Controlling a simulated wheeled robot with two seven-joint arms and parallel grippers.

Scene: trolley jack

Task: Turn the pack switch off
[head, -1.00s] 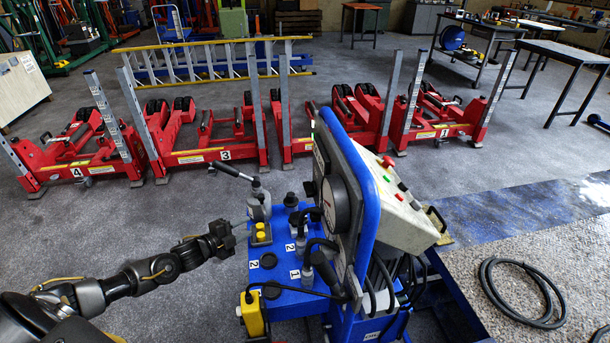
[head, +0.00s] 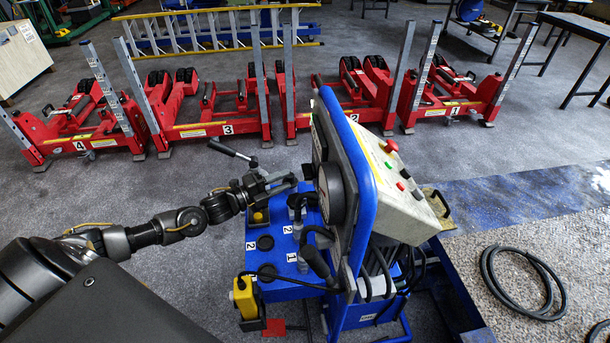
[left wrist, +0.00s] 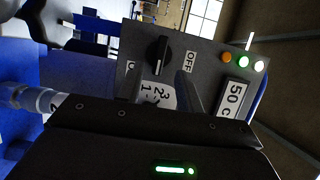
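The pack switch is a black rotary knob (left wrist: 158,55) on a grey panel (left wrist: 205,72) in the left wrist view. An OFF label (left wrist: 188,62) is to its right, and a white label with numbers is below it. The knob is hidden in the head view. The blue power pack (head: 368,190) stands at the middle of the head view. My left gripper (head: 292,183) reaches in at its left side, over the blue top. Its fingers (left wrist: 162,92) look apart and empty, just short of the knob. My right gripper is out of view.
Close by are a pump lever (head: 232,151), black hoses and a yellow pendant (head: 246,298). A control box (head: 405,190) with a red mushroom button (head: 391,146) is on the pack's right. Red jacks (head: 210,120) stand behind. A coiled hose (head: 520,282) lies at right.

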